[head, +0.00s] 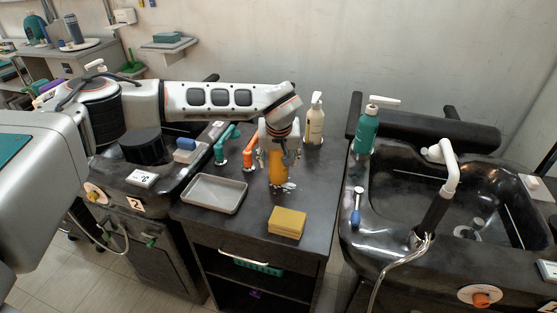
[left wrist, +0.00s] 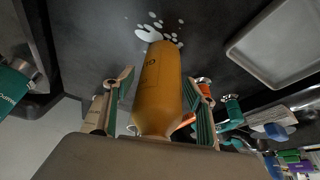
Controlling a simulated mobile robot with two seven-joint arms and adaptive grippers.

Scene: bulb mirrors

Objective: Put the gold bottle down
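The gold bottle (head: 278,169) is upright on the dark top of the cabinet (head: 240,225), beside white splashes (head: 289,186). My left gripper (head: 277,157) is around its upper part from above. In the left wrist view, the bottle (left wrist: 160,88) lies between the two fingers of the left gripper (left wrist: 160,76), with a narrow gap showing on each side, so the gripper looks open. The bottle's top is hidden by the gripper. My right gripper is not in view.
A grey tray (head: 214,211) and a yellow sponge block (head: 287,222) lie in front. A black basin (head: 375,220) is on the right.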

